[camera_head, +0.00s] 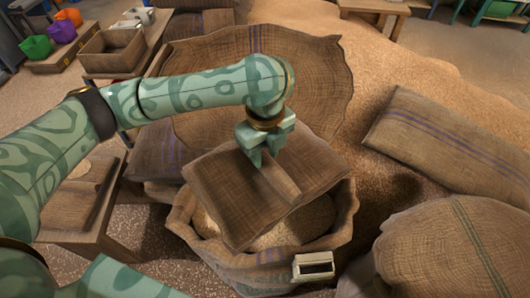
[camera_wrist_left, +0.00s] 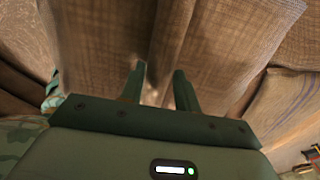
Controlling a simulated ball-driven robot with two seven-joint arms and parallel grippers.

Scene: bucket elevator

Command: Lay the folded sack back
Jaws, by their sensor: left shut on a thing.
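The folded sack (camera_head: 233,200) is a flat brown burlap piece with a raised fold along its middle. My left gripper (camera_head: 264,160) points down at that fold and is shut on it. The sack hangs tilted over an open sack of grain (camera_head: 196,236), hiding part of its mouth. In the left wrist view, the sack's cloth (camera_wrist_left: 120,35) fills the space ahead of the fingers (camera_wrist_left: 160,85). I do not see my right gripper.
A large open sack (camera_head: 310,62) stands behind, with loose grain (camera_head: 400,65) around it. Full sacks lie at right (camera_head: 450,140). A wooden bench (camera_head: 85,225) is at left, and a white-framed scoop or tag (camera_head: 313,266) is on the front sack.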

